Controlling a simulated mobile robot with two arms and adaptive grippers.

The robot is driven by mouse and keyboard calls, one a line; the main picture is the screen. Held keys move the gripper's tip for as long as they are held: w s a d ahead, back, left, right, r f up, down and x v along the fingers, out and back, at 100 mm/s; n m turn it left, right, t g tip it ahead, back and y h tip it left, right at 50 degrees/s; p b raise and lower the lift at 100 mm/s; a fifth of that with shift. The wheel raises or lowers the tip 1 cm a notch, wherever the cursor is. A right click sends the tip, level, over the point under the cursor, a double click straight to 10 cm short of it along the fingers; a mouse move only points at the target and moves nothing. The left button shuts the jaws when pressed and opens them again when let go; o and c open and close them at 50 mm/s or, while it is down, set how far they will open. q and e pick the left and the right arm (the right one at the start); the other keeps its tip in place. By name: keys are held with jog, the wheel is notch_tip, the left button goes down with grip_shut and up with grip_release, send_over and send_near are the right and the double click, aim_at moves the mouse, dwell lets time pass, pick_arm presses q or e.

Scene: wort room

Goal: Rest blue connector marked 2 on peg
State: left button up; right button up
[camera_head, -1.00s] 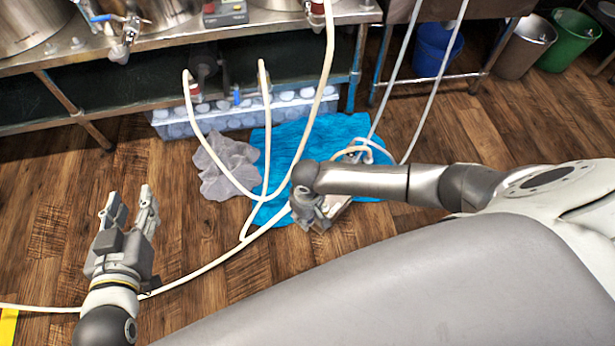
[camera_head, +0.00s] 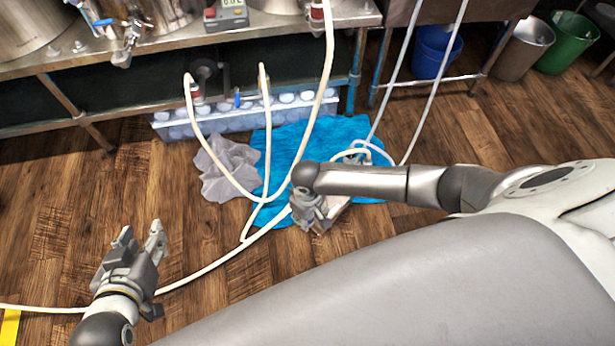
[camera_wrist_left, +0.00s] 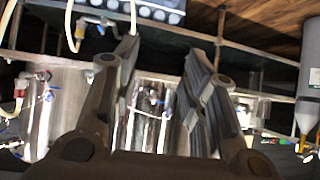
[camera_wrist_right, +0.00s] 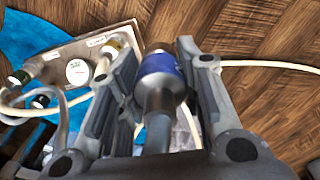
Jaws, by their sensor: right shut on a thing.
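A blue connector (camera_wrist_right: 162,80) with a metal end is between the fingers of my right gripper (camera_wrist_right: 160,75), which is shut on it. I cannot read a number on it. In the head view my right gripper (camera_head: 312,222) is over the near edge of a board on the floor, and the connector is hidden there. The board (camera_wrist_right: 128,25) carries several upright fittings and small labels in the right wrist view. I cannot tell which of these is the peg. My left gripper (camera_head: 138,238) is open and empty above the floor at the left; its spread fingers also show in the left wrist view (camera_wrist_left: 165,75).
A blue cloth (camera_head: 290,140) and a grey rag (camera_head: 225,165) lie on the floor. White hoses (camera_head: 205,268) cross the floor and hang from the steel bench (camera_head: 180,42). A crate (camera_head: 215,125) stands under it. Blue, grey and green bins stand at upper right.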

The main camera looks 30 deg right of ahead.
pick_arm(q)
jog(key=s+f+g, duration=0.1)
jog(key=s+a+f+g, duration=0.1)
jog(key=s, duration=0.1)
jog(key=shift+s+f+p, duration=0.1)
jog(key=shift+f+p, duration=0.1)
jog(key=shift+p, duration=0.1)
jog(key=shift+w+r, duration=0.1)
jog(key=shift+w, duration=0.15)
dwell(0.7)
